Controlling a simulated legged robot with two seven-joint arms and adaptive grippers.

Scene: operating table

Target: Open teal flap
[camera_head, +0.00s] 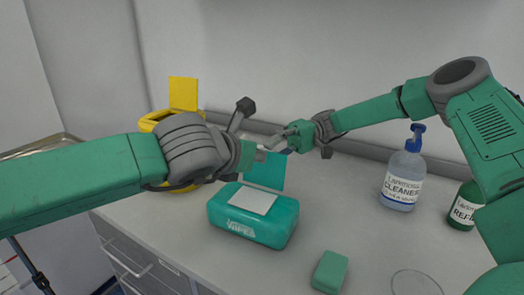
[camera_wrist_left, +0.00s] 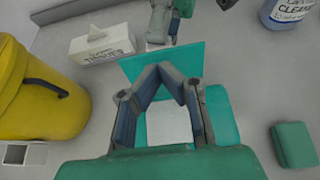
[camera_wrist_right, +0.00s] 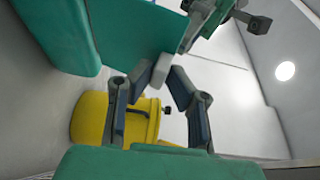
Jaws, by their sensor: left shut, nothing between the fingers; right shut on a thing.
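The teal wipes box (camera_head: 235,222) stands on the counter, with a white patch (camera_head: 253,200) on its top. Its teal flap (camera_head: 264,174) stands raised at the back of the box and also shows in the left wrist view (camera_wrist_left: 190,58). My right gripper (camera_head: 282,139) is shut at the flap's upper edge, on what looks like a pale tab (camera_wrist_right: 160,71) there. My left gripper (camera_wrist_left: 163,68) is shut and empty over the box, in front of the flap. In the head view it overlaps the flap's top, so contact cannot be told.
A yellow bin (camera_wrist_left: 40,95) stands left of the box, and a white tissue box (camera_wrist_left: 103,46) is behind. A cleaner bottle (camera_head: 402,178) and a green refill bottle (camera_head: 466,207) stand at the right. A green block (camera_head: 330,271) and a clear round dish (camera_head: 416,283) lie in front.

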